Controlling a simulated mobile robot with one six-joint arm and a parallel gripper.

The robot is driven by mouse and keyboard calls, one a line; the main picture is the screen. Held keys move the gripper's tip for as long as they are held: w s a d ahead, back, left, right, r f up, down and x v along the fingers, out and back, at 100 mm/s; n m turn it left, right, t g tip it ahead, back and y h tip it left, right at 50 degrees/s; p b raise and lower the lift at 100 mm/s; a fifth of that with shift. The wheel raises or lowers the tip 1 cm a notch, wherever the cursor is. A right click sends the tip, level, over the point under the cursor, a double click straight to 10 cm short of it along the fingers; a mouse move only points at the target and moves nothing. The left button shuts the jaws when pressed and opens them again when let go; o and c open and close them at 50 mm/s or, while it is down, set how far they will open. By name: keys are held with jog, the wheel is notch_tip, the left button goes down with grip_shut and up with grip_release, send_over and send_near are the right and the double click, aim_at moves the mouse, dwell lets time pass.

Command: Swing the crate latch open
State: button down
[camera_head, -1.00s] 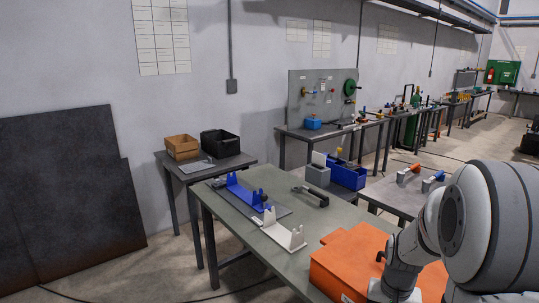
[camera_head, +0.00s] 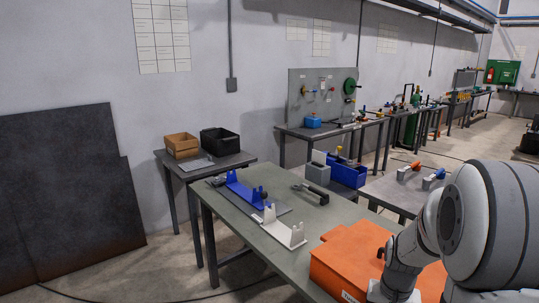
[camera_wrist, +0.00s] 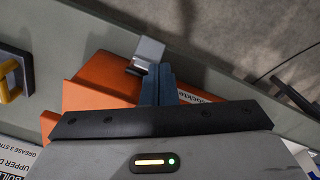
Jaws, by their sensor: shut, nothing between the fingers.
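The orange crate (camera_head: 352,258) stands at the near right end of the workbench, partly hidden by my arm. A small dark fitting (camera_head: 381,253) shows on it beside my wrist; I cannot tell if it is the latch. In the wrist view the crate's orange surface (camera_wrist: 98,85) lies beyond my gripper (camera_wrist: 160,68). My gripper's blue-grey fingers are shut and empty. A silver block with a dark lower part (camera_wrist: 148,50), possibly the latch, sits at the crate's edge right by the fingertips. I cannot tell whether they touch it.
On the workbench (camera_head: 232,222) stand a blue bracket (camera_head: 240,192), a white bracket (camera_head: 284,232) and a dark hand tool (camera_head: 312,192). A yellow-handled item (camera_wrist: 10,82) is at the wrist view's left edge. A blue bin (camera_head: 347,172) stands beyond the bench.

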jog(key=shift+r, duration=0.15)
notch_tip(320, 180, up, 8)
jog(key=p, duration=0.6)
jog(key=s+a+r+n+t, duration=0.3)
jog(key=s+a+r+n, duration=0.1)
jog(key=s+a+r, duration=0.7)
jog(key=shift+s+a, duration=0.65)
jog(key=shift+s, duration=0.1)
jog(key=shift+r, duration=0.1)
